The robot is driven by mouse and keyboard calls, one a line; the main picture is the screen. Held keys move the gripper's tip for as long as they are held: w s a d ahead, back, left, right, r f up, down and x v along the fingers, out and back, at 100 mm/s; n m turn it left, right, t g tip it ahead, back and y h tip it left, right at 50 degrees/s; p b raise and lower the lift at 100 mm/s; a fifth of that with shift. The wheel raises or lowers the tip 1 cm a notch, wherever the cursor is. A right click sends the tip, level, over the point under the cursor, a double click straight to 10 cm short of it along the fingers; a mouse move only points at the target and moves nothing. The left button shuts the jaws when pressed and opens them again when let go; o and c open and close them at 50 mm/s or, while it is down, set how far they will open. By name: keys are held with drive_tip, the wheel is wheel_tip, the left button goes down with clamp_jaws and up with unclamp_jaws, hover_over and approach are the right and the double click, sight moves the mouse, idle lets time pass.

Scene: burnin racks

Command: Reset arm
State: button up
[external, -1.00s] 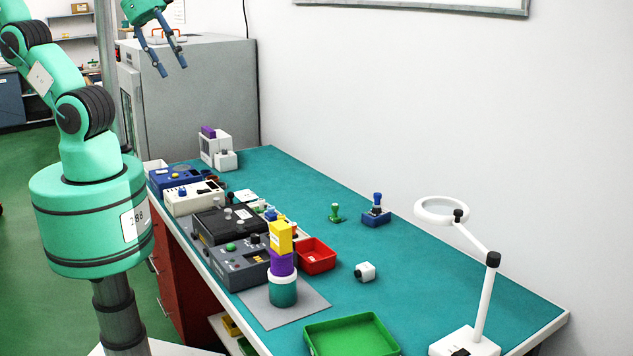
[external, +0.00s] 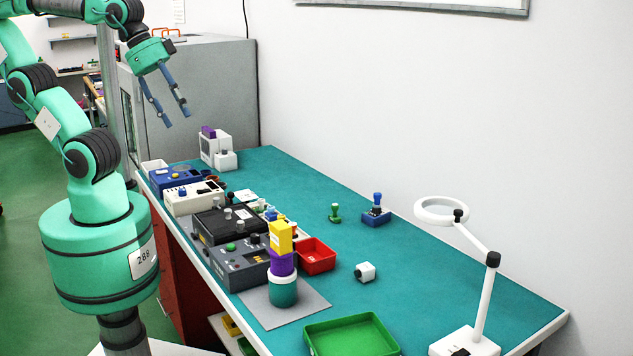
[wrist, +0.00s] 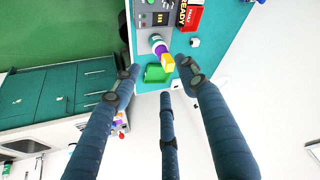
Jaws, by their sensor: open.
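My gripper (external: 168,108) is open and empty. In the external view it hangs in the air above the far left end of the workbench, in front of the grey cabinet, with its fingers pointing down. In the wrist view its dark blue fingers (wrist: 160,88) are spread with nothing between them. Beyond the fingertips the green tray (wrist: 155,73) and the stack with a yellow block on top (wrist: 167,62) show far off on the bench.
The teal workbench (external: 420,275) holds several test units along its left edge, a yellow-purple-teal stack (external: 282,262), a red bin (external: 317,256), a green tray (external: 350,338) and a white magnifier lamp (external: 487,290). The grey cabinet (external: 215,90) stands behind. The bench's middle is mostly clear.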

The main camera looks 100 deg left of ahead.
drive_tip(key=shift+f+b, duration=1.3)
drive_tip(key=shift+f, duration=0.5)
